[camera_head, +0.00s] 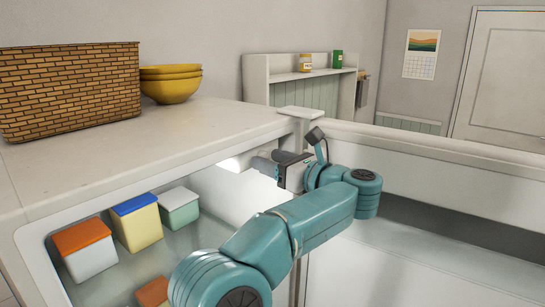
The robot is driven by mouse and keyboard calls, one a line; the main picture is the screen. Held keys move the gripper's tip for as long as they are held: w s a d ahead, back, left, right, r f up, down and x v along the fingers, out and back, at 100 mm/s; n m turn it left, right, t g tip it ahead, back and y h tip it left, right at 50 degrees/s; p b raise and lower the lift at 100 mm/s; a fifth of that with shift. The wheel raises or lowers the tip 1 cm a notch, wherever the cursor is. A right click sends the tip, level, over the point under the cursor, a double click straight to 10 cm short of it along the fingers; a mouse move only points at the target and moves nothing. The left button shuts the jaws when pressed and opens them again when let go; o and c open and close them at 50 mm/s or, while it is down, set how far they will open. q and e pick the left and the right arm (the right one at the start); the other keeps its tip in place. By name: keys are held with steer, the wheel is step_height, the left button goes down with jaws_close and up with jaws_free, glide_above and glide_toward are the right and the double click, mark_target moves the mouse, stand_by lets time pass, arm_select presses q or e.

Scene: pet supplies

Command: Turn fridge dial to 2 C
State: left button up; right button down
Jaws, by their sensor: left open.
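The fridge (170,150) is a pale cabinet with a wide top; its open inside shows below the top edge. My left gripper (266,162) is open, just under the top's right front edge, pointing left into the upper part of the fridge. A bright white housing or light (238,163) sits just left of the fingertips. I cannot tell whether they touch it. No dial face or marking can be made out; the gripper and the top edge may hide it. My right gripper is not in view.
A woven basket (70,92) and yellow bowls (171,88) stand on top.

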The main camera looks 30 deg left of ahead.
arm_select(q)
steer(key=shift+s+d+r, duration=0.15)
steer(key=shift+d, duration=0.05)
steer(key=shift+a, duration=0.2)
steer(key=c, duration=0.6)
jaws_close()
